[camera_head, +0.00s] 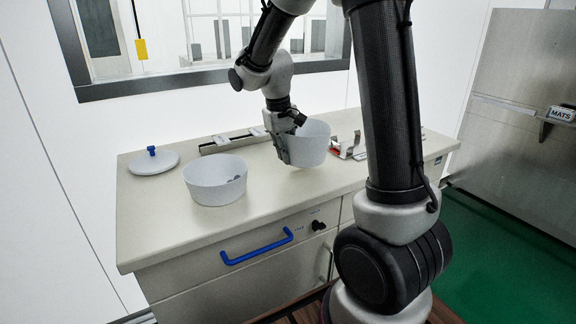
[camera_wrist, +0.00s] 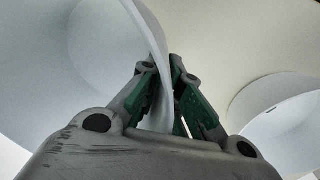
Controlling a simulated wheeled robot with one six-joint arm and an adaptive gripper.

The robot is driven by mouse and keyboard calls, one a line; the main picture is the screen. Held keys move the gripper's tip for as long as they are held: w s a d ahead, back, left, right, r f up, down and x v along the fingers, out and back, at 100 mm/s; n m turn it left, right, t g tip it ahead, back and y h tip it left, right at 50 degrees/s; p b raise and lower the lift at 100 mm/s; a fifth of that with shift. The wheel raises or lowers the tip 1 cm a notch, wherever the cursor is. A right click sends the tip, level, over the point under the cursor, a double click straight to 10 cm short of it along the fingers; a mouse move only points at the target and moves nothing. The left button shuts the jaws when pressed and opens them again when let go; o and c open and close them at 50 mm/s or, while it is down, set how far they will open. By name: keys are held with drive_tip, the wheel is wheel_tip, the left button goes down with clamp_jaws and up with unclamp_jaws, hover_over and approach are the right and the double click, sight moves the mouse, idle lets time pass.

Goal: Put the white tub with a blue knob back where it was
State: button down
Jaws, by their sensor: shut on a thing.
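My gripper (camera_head: 285,152) is shut on the wall of a white tub (camera_head: 313,144), at the middle of the counter. In the wrist view the green-padded fingers (camera_wrist: 166,88) pinch the wall of this tub (camera_wrist: 85,60) from both sides. The held tub is slightly tilted; I cannot tell whether its base touches the counter. A second white tub (camera_head: 207,192) stands upright to the left, with small dark things inside; a white tub also shows at the right of the wrist view (camera_wrist: 290,135). A white disc with a blue knob (camera_head: 153,160) lies at the far left. I see no knob on either tub.
The pale counter (camera_head: 165,235) has free room in front of the tubs. A narrow metal rack (camera_head: 228,142) lies behind them. A metal item with red parts (camera_head: 346,148) is right of the held tub. A blue handle (camera_head: 256,247) sticks out from the drawer front.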

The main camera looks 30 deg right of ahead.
sight(286, 176)
drive_tip(key=shift+f, duration=1.95)
drive_tip(key=shift+f, duration=0.2)
drive_tip(key=c, duration=1.6)
unclamp_jaws()
drive_tip(key=shift+c, duration=0.2)
drive_tip(key=shift+r, duration=0.1)
wheel_tip(286, 176, up, 12)
drive_tip(key=a, duration=0.2)
drive_tip(key=s+d+r+t, duration=0.1)
drive_tip(key=s+t, duration=0.1)
drive_tip(key=s, duration=0.9)
drive_tip(key=s+d+r+t+y, duration=0.1)
drive_tip(key=s+d+r+t, duration=0.1)
drive_tip(key=s, duration=1)
drive_tip(key=shift+s+r+y, duration=0.2)
drive_tip(key=shift+s+y, duration=0.1)
